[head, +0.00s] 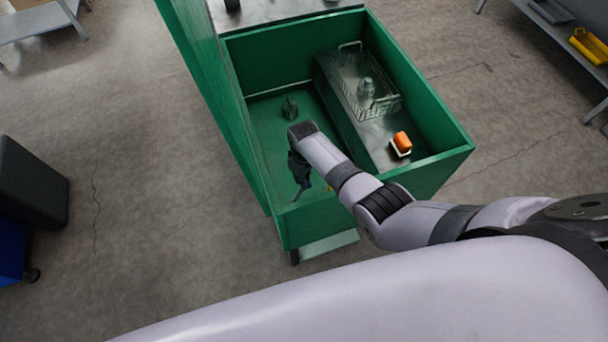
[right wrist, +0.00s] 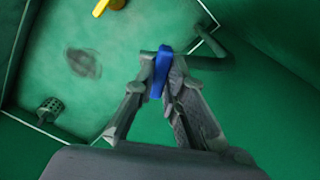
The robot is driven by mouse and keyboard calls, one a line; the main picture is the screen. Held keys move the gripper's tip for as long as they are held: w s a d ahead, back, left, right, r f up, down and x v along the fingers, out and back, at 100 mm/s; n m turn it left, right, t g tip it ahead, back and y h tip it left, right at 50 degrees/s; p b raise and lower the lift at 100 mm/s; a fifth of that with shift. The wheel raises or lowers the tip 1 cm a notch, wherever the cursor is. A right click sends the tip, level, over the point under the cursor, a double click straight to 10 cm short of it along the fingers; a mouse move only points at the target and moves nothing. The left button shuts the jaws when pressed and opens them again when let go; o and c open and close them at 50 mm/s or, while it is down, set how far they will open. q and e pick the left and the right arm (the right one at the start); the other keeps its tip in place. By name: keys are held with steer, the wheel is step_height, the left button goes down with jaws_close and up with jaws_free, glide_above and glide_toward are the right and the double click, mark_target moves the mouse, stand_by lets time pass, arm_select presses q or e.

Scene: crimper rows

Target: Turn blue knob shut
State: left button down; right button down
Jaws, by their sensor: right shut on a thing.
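The blue knob (right wrist: 163,72) is a narrow blue lever inside the green basin. In the right wrist view it stands upright between the fingertips of my right gripper (right wrist: 160,86), which is shut on it. In the head view the right gripper (head: 301,188) reaches down into the near left part of the basin, and only a sliver of blue shows beside it. The knob's base is hidden behind the fingers. My left gripper is in neither view.
The green basin (head: 456,156) has tall walls around my right gripper. A yellow knob (right wrist: 108,5) is close by. A small perforated grey cup (right wrist: 50,108) is in the basin.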

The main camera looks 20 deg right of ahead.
steer(key=m+p, duration=0.1)
steer(key=m, duration=0.4)
steer(key=shift+m, duration=0.3)
stand_by(0.5)
steer(key=c, duration=1.6)
jaws_free()
steer(key=shift+c, duration=0.2)
steer(key=shift+r, duration=0.1)
step_height(320, 180, up, 12)
